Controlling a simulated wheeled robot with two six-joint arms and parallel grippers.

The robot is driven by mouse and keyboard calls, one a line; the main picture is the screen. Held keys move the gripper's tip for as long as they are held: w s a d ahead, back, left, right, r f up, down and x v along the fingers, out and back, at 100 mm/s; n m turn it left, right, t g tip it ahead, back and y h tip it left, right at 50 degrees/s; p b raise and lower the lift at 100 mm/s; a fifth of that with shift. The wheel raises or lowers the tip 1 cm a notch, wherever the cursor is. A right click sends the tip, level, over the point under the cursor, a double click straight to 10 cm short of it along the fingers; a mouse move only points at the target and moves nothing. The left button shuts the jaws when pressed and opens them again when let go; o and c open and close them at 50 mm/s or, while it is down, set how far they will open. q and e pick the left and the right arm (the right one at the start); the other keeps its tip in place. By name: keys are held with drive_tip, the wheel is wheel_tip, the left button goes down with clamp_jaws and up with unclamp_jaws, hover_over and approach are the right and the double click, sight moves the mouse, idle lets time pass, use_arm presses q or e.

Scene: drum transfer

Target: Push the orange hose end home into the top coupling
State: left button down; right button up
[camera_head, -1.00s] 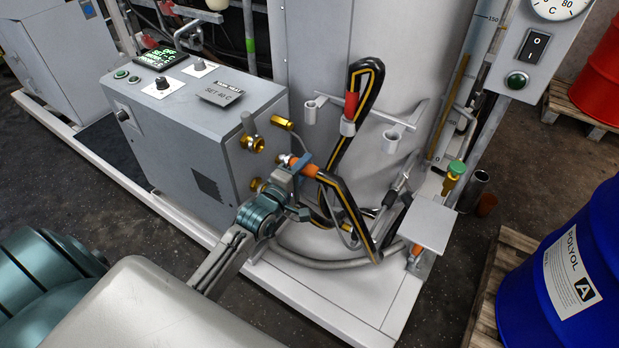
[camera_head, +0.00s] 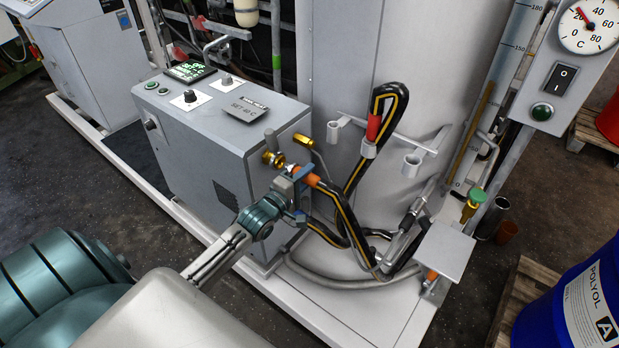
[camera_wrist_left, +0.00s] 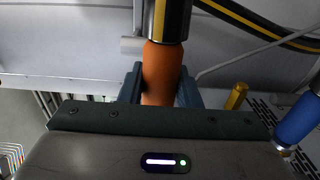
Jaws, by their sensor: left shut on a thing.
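My left gripper (camera_head: 303,178) is shut around the orange hose end (camera_head: 313,180), which also shows between the fingers in the left wrist view (camera_wrist_left: 160,75). A black hose with a yellow stripe runs from its back. The hose end's pale metal tip points left at the brass top coupling (camera_head: 270,158) on the grey unit's side. The tip is close to the coupling's mouth or touching it; I cannot tell how far in it is. The lower coupling is hidden behind my gripper and arm. My right gripper is not in view.
A red hose end (camera_head: 373,128) sits in a holder on the tank. A blue hose end (camera_wrist_left: 296,120) shows at the right of the wrist view. A blue drum (camera_head: 572,300) stands at the right.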

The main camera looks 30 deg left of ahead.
sight(294, 170)
use_arm(q)
drive_tip(key=shift+a, duration=0.25)
drive_tip(key=shift+w+a, duration=0.1)
drive_tip(key=shift+a, duration=0.4)
drive_tip(key=shift+a+r, duration=0.1)
drive_tip(key=shift+a, duration=0.15)
drive_tip(key=shift+w+a, duration=0.1)
drive_tip(key=shift+a, duration=0.95)
drive_tip(key=c, duration=1)
unclamp_jaws()
drive_tip(key=shift+a, duration=0.1)
